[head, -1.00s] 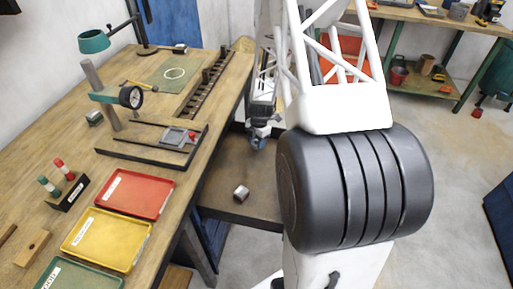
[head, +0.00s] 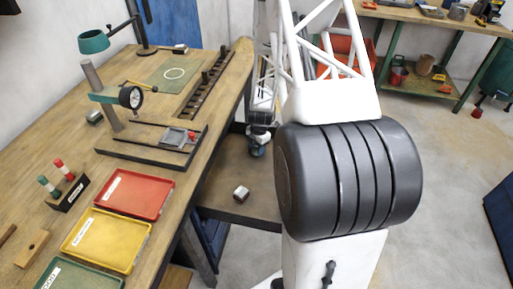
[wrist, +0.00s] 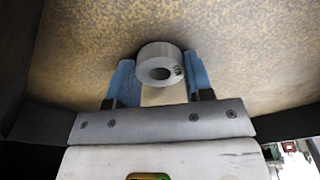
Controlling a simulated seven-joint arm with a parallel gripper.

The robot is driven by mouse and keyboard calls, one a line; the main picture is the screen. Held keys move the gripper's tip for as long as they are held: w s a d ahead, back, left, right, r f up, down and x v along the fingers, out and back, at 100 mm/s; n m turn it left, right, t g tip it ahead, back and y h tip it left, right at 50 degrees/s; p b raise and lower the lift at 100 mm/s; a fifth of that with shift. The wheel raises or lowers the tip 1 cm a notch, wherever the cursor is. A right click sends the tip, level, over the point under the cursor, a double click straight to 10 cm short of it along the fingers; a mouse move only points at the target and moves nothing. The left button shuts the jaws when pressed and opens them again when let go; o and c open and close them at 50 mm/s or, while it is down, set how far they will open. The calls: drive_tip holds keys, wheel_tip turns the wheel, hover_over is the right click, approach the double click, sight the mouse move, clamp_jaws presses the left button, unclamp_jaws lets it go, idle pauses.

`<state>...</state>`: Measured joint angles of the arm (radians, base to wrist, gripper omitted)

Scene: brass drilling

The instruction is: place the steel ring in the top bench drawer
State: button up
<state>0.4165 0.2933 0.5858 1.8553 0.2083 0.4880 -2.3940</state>
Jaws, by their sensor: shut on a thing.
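The steel ring (wrist: 147,54) is a short grey collar with dark marks on its side. In the wrist view it sits between the blue fingers of my gripper (wrist: 160,76), which is shut on it. Behind it is a speckled brown surface. The open top drawer (head: 220,180) shows in the head view as a brown-floored tray at the bench's right side. My gripper (head: 257,150) points down over the far part of this drawer. The ring cannot be made out in the head view, and its height above the floor is unclear.
A small silver block (head: 241,193) lies in the near part of the drawer. On the bench (head: 140,75) are red (head: 138,193), yellow (head: 105,240) and green (head: 80,276) trays, a dial gauge stand (head: 130,97) and a slotted rack (head: 205,85). Dark walls flank the wrist view.

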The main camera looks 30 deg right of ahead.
drive_tip(key=shift+f, duration=0.15)
drive_tip(key=o, duration=1)
drive_tip(key=r, duration=0.4)
drive_tip(key=d+r, duration=0.1)
drive_tip(key=r, duration=0.7)
drive_tip(key=shift+w+d+r, duration=0.1)
drive_tip(key=shift+w+d, duration=0.1)
drive_tip(key=shift+r, duration=0.1)
